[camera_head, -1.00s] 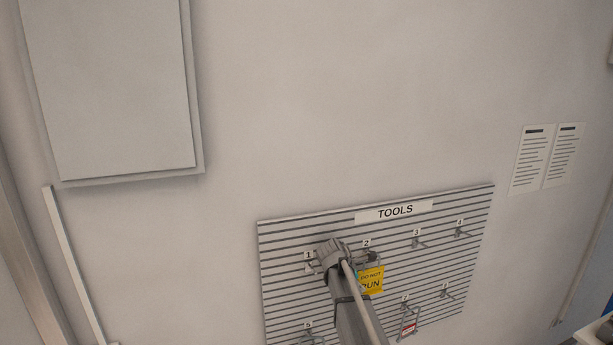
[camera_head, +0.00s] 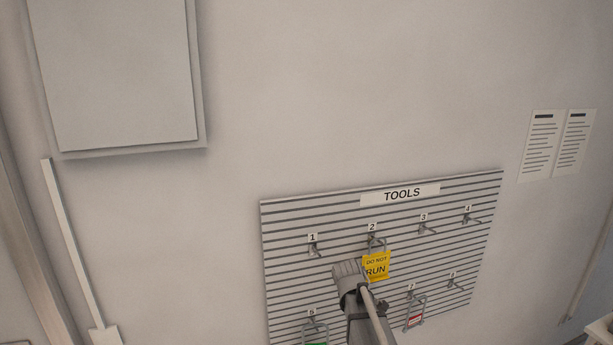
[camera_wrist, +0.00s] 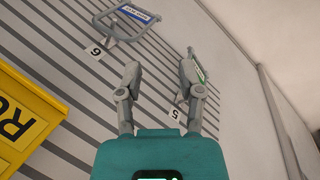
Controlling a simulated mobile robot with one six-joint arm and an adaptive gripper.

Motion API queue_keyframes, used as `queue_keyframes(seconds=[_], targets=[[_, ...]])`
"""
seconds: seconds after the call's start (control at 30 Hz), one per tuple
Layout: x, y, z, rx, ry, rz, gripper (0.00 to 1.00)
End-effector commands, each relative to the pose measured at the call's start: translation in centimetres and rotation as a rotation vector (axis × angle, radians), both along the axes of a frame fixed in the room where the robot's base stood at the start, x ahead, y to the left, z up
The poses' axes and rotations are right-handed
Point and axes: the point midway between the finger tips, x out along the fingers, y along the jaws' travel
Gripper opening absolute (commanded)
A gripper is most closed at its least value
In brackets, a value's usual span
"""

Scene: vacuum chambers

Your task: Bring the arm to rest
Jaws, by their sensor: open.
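My arm (camera_head: 352,289) reaches up in front of the lower part of the tool board in the head view; its fingers cannot be made out there. In the wrist view my gripper (camera_wrist: 160,82) has its two fingers spread apart with nothing between them. Beyond the fingers are the board's slats, a green-labelled tag frame by hook 5, and a blue-labelled tag frame by hook 6.
The tool board (camera_head: 290,215) is on the wall. A yellow "DO NOT RUN" tag (camera_head: 376,265) hangs at hook 2, close beside my arm. A red-labelled tag (camera_head: 415,315) hangs lower right. Hooks 1, 3 and 4 look bare.

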Motion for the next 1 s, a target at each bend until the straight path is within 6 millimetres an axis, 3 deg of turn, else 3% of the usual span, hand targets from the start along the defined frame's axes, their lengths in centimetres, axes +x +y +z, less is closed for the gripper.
queue_keyframes(seconds=[0.03,0.6,0.8,1.0], targets=[[-1.6,-0.4,-2.0,0.024,0.000,-0.051,0.49],[-13.5,-2.0,-12.9,0.247,0.028,-0.650,0.49],[-17.2,-2.0,-16.1,0.302,0.049,-0.843,0.49],[-19.3,-1.6,-17.6,0.331,0.065,-0.953,0.49]])
